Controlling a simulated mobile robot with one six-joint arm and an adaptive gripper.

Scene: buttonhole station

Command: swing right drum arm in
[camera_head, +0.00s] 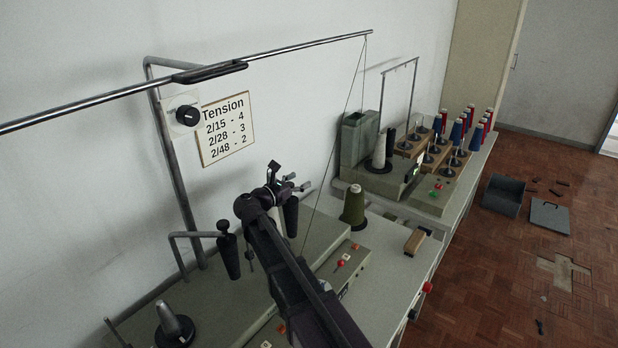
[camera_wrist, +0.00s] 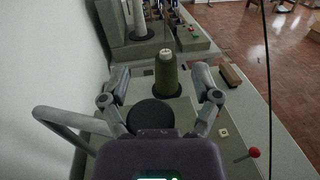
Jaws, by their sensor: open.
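A black tapered drum (camera_head: 291,216) hangs close beside my gripper (camera_head: 288,178), seemingly the right drum arm's; its rod is mostly hidden behind my gripper. A second black drum (camera_head: 229,257) hangs from a bent grey rod (camera_head: 176,240) further left. My gripper is open, its fingers spread apart. In the wrist view, my gripper (camera_wrist: 162,92) has a dark round shape (camera_wrist: 151,114) low between its fingers; I cannot tell whether this is the drum's top. A grey bent tube (camera_wrist: 65,113) enters from the left there and runs behind my gripper body.
A long metal rod (camera_head: 310,43) with hanging thread crosses above. A second machine (camera_head: 430,190) with several spools stands behind. The wall is close on the left.

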